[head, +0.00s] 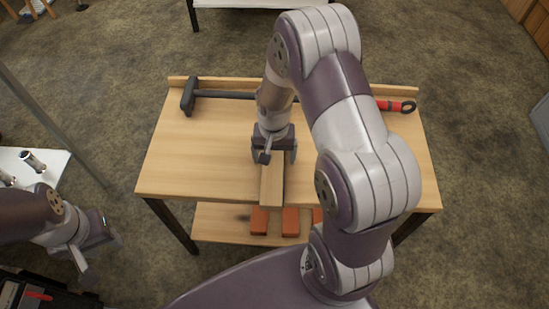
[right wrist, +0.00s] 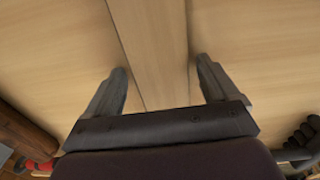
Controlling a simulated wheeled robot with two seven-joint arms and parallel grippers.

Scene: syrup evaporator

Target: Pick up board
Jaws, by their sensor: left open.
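The board (head: 271,187) is a narrow light wooden plank lying on the wooden workbench (head: 200,150), running toward its front edge. My right gripper (head: 273,150) is over the board, with a finger on each side. In the right wrist view, the board (right wrist: 155,40) runs between the spread fingers (right wrist: 160,64), with gaps showing on both sides. The right gripper is open and holds nothing. The far part of the board is hidden under the gripper in the head view. My left gripper (head: 97,250) is open and empty, off to the left, away from the workbench.
A long-handled hammer (head: 189,96) with a red-ended handle lies along the bench's back edge, partly hidden by my right arm. Several orange blocks (head: 290,222) sit on the lower shelf. A white table (head: 40,178) with metal cylinders stands at left. The bench's left side is clear.

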